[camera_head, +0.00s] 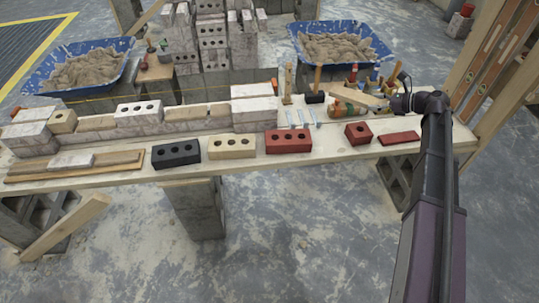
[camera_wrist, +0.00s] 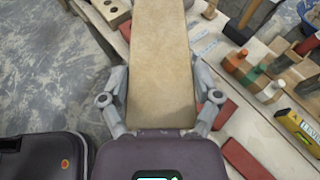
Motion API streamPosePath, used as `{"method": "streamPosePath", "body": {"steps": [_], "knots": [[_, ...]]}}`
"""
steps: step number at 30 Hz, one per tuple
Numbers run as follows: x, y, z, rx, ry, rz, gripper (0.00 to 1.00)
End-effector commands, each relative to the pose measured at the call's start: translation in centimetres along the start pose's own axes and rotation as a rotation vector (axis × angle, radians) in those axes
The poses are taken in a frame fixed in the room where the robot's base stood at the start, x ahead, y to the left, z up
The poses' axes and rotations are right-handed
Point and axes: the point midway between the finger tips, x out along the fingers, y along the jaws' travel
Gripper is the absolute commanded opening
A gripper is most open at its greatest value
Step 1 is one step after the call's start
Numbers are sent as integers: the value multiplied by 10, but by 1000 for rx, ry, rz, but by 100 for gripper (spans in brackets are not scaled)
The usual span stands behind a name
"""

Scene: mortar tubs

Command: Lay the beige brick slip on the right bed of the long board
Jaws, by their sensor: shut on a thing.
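The beige brick slip (camera_wrist: 160,58) is between the fingers of my gripper (camera_wrist: 160,88) in the wrist view, its long end pointing away from the palm. In the head view the slip (camera_head: 361,96) is held above the right part of the bench, and my gripper (camera_head: 394,103) is shut on it. A long brown board (camera_head: 30,171) lies at the far left of the bench. One pale flat piece (camera_head: 72,161) lies near its middle; I cannot tell if it is a slip or mortar. A distinct right bed cannot be made out.
A black brick (camera_head: 176,153), a beige holed brick (camera_head: 232,148), a red brick (camera_head: 288,142), a short red brick (camera_head: 358,133) and a red slip (camera_head: 400,138) line the front edge. A low brick wall (camera_head: 150,127) stands behind the board. Tools crowd the bench's back right.

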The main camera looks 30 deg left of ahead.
Motion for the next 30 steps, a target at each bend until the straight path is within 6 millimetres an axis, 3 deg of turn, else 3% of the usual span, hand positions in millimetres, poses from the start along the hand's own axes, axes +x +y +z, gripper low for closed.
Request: {"method": "streamPosePath", "body": {"steps": [1,30], "knots": [[2,0,-18,2,-2,-4,20],[-23,3,-200,27,-3,-67,20]]}}
